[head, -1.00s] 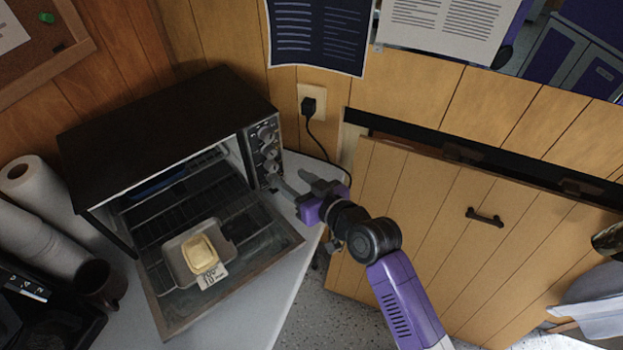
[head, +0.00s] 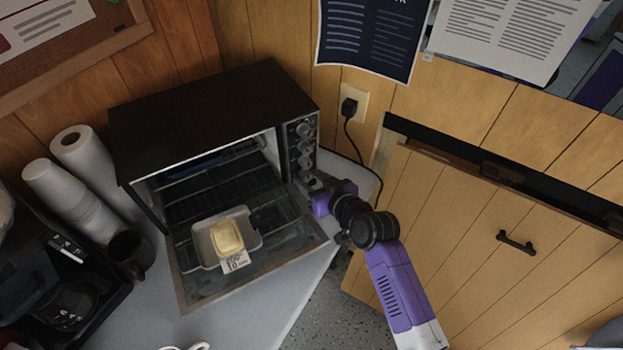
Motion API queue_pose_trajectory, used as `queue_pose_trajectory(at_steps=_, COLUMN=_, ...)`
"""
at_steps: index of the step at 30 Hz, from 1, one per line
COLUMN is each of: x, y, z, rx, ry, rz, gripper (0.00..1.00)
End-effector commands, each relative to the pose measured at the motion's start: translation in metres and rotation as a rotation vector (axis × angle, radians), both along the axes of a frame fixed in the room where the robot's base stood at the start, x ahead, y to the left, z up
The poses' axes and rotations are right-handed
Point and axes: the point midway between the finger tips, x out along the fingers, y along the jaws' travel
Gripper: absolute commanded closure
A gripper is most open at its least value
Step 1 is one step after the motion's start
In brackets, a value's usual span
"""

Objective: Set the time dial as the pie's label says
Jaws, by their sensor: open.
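The toaster oven (head: 215,110) stands on the counter with its glass door (head: 290,240) folded down. Its control panel (head: 293,155) at the right carries dials in a column: an upper dial (head: 303,130), a middle dial (head: 305,147) and a lower dial (head: 306,163). Their marks are too small to read. The pie (head: 228,236) sits in a grey tray (head: 255,240) on the open door. Its white label (head: 235,262) seems to show "200°" above "10 min". My gripper (head: 314,184) is open, close to the panel's lower end; contact cannot be told.
A plug and cord (head: 349,108) hang on the wall behind the panel.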

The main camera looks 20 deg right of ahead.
Motion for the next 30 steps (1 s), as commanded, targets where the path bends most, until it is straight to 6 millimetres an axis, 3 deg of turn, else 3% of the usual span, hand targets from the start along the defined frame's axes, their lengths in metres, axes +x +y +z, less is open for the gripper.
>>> queue_pose_trajectory(at_steps=6, x=0.0005, y=0.0002, z=0.0001, rx=0.000, ry=-0.001, rz=0.000, gripper=0.52)
queue_pose_trajectory(at_steps=14, x=0.0002, y=0.0002, z=0.0001, rx=0.000, ry=-0.001, rz=0.000, gripper=1.00)
queue_pose_trajectory(at_steps=30, x=0.0005, y=-0.0011, z=0.0002, rx=0.130, ry=0.015, rz=0.000, gripper=1.00)
